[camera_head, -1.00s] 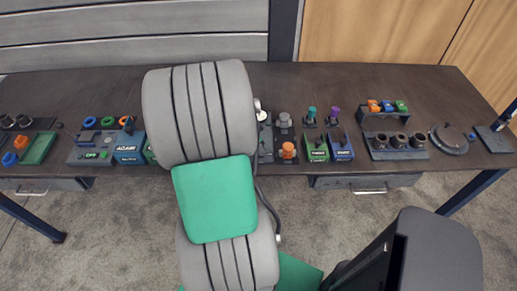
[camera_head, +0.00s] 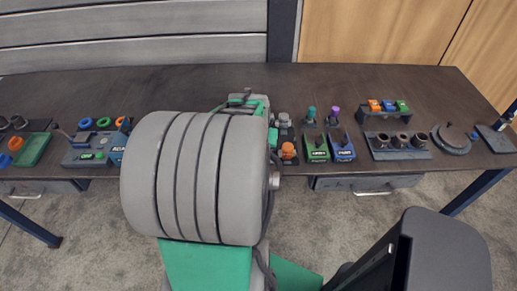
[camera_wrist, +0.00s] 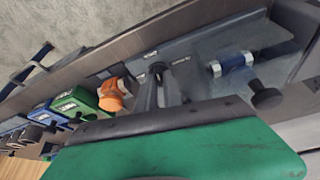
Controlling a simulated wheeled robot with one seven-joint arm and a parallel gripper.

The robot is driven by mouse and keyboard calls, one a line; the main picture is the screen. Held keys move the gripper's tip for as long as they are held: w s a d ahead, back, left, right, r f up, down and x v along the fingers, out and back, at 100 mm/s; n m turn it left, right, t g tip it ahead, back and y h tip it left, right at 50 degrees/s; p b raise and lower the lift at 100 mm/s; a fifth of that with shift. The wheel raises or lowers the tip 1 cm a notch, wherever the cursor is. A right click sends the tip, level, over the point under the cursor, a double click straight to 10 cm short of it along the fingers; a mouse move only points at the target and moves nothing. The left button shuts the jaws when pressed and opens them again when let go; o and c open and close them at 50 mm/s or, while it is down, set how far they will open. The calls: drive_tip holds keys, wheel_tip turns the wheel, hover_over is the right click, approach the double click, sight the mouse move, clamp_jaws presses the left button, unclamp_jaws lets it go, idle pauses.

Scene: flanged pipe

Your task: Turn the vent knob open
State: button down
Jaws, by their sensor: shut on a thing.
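My gripper (camera_wrist: 162,88) reaches down to the panel in the wrist view. Its fingers are shut on a small dark knob, the vent knob (camera_wrist: 159,68), which shows only in part at the fingertips. I cannot read its label or tell how far it is turned. An orange knob (camera_wrist: 115,94) stands close beside the fingers. In the head view my arm hides the held knob. The orange knob (camera_head: 288,150) shows there just right of my arm.
A blue-and-metal pipe fitting (camera_wrist: 232,63) and a black knob (camera_wrist: 266,96) stand on the panel beside my gripper. Green (camera_head: 316,147) and blue (camera_head: 342,147) boxes stand to the right. The back of the dark table (camera_head: 390,80) is clear.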

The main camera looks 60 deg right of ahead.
drive_tip(key=shift+n+t, duration=0.4)
drive_tip(key=shift+n, duration=0.7)
drive_tip(key=c, duration=1.5)
unclamp_jaws()
drive_tip(key=shift+y, duration=0.3)
drive_tip(key=v, duration=0.7)
drive_tip(key=shift+s+a+r, duration=0.15)
drive_tip(key=shift+r, duration=0.2)
